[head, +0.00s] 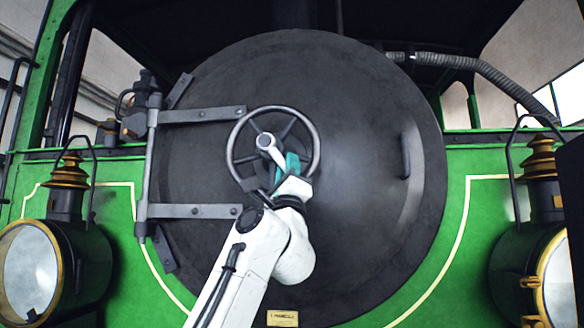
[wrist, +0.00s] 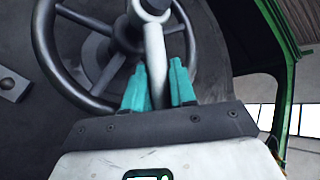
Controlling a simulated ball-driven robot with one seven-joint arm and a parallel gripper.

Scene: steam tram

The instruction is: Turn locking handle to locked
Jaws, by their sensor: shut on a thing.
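The locking handle (head: 272,150) is a pale metal bar on the hub in front of a dark spoked handwheel (head: 316,150), in the middle of the round black door. From the hub it slants down and to the right in the head view. My gripper (head: 288,164) has teal fingers and is shut on the handle's outer part, in front of the wheel's lower right. In the wrist view the handle (wrist: 154,45) runs from the hub down between the teal fingers of my gripper (wrist: 158,75). The handle's outer end is hidden by the gripper.
The black door (head: 370,240) has two hinge straps (head: 200,114) at the left and a small grab handle (head: 405,156) at the right. Lamps stand on both sides, the left one (head: 30,265) and the right one (head: 555,270). The space before the door's right half is free.

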